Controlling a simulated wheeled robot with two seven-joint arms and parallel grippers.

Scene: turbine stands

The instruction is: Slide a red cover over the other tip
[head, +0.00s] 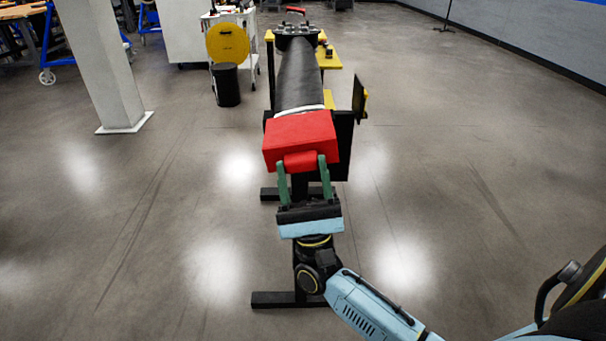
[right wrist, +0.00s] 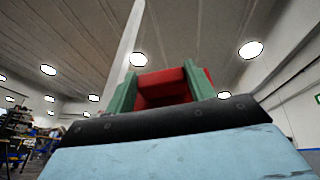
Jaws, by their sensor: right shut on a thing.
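The red cover (head: 300,138) is a box-like block at the near end of a long dark turbine piece (head: 299,75). A white band shows just behind the cover, where the dark piece meets it. How far the cover reaches over the tip is hidden. My right gripper (head: 303,163) is shut on the red tab at the cover's near side, with one green finger on each side. In the right wrist view the red cover (right wrist: 165,88) sits between the two green fingers. My left gripper is not in view.
A black stand (head: 278,299) bears the dark piece, its feet on the floor. A black panel (head: 359,95) stands out at its right. A black bin (head: 226,85) and a grey pillar (head: 103,60) stand at the left. The floor on both sides is clear.

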